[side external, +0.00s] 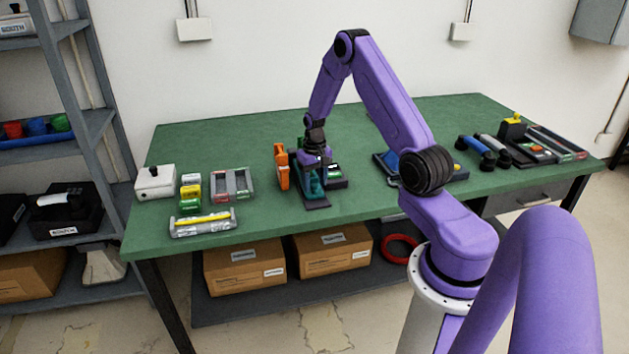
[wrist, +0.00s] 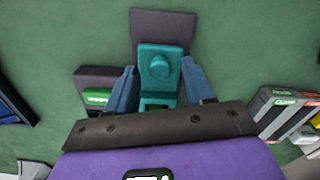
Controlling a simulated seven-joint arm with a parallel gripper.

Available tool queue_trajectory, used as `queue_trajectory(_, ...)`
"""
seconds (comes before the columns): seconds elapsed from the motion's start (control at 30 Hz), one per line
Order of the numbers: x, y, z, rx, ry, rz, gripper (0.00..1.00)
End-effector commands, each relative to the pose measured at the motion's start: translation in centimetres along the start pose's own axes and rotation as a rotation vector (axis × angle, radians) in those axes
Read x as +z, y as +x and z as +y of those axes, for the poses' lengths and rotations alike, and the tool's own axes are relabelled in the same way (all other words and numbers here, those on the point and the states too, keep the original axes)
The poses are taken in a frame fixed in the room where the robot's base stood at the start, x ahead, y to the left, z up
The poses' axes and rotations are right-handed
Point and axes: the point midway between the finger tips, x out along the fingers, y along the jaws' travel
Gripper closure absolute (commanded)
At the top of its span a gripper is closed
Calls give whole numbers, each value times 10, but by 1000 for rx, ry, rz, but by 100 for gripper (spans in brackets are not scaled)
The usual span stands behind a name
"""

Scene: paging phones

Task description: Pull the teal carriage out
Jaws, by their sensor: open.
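The teal carriage (wrist: 160,68) has a round knob on top and sits on a dark flat base (wrist: 162,24). In the side external view the carriage (side external: 311,186) is partly hidden by my gripper, and the dark base sticks out towards the table's front edge. My gripper (wrist: 160,76) is open and low over the carriage, with one blue finger on each side of it. Whether the fingers touch its sides cannot be told. In the side external view my gripper (side external: 315,170) points down.
An orange upright part (side external: 282,166) stands close on the left of my gripper. A dark block with a green label (side external: 336,178) is close on the right. A grey and red frame (side external: 232,184) lies farther left. The green table (side external: 225,145) is clear behind.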

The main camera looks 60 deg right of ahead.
Motion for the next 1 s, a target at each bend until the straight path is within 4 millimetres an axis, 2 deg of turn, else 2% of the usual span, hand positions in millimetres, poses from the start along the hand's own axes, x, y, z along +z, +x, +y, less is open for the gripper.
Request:
queue_trajectory(0.07,0,0,0,0,0,0,48)
queue_trajectory(0.1,0,0,0,0,0,0,54)
queue_trajectory(0.17,0,0,0,0,0,0,74)
queue_trajectory(0.23,0,0,0,0,0,0,97)
queue_trajectory(0.27,0,0,0,0,0,0,100)
queue_trajectory(0.57,7,-1,-2,0,-1,-2,100)
queue_trajectory(1.0,45,-1,-12,0,-1,-2,100)
